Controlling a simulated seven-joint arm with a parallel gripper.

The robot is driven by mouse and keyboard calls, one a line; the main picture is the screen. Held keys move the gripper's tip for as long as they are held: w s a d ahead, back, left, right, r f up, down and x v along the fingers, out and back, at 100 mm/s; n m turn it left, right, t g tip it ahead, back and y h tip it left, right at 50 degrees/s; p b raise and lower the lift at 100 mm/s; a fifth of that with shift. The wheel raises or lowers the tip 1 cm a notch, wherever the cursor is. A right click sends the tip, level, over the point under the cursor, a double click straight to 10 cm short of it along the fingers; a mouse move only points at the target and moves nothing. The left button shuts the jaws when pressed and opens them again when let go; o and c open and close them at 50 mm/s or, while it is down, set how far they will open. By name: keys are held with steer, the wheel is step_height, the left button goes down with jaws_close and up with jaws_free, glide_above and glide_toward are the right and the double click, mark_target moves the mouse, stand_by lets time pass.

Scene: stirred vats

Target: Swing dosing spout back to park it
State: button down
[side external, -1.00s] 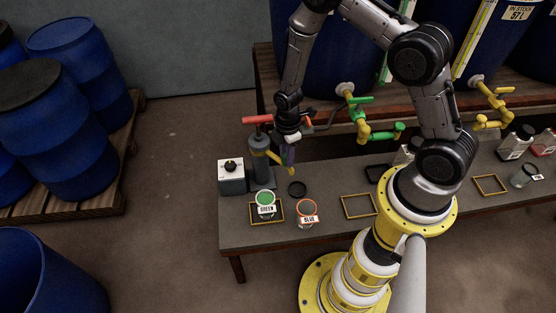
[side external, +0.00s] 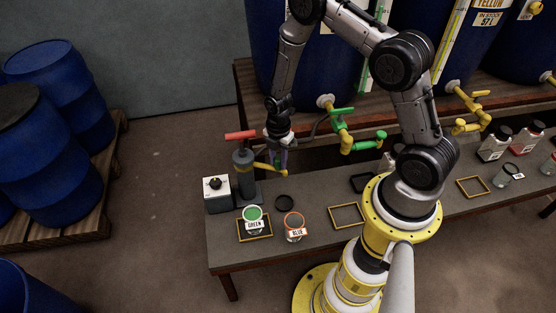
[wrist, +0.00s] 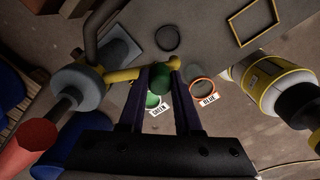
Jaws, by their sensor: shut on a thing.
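The yellow dosing spout (side external: 266,168) sticks out to the right from a grey pump column (side external: 243,170) with a red handle (side external: 241,135). In the wrist view the spout (wrist: 122,75) runs in from the left to between my fingers. My gripper (side external: 284,160) points down at the spout's outer end. In the wrist view my gripper (wrist: 161,80) has its two dark purple fingers on either side of a dark green knob-like piece (wrist: 160,79), shut on it at the spout's end. The exact contact is partly hidden by the fingers.
A jar labelled GREEN (side external: 253,218) stands in a yellow frame, beside a jar labelled BLUE (side external: 295,231). A dark round disc (side external: 284,202) lies behind them. A grey box with a black knob (side external: 216,193) stands left of the pump.

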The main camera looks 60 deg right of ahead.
steer(key=shift+d, duration=0.15)
steer(key=c, duration=0.6)
jaws_free()
step_height(320, 180, up, 14)
steer(key=shift+f, duration=0.1)
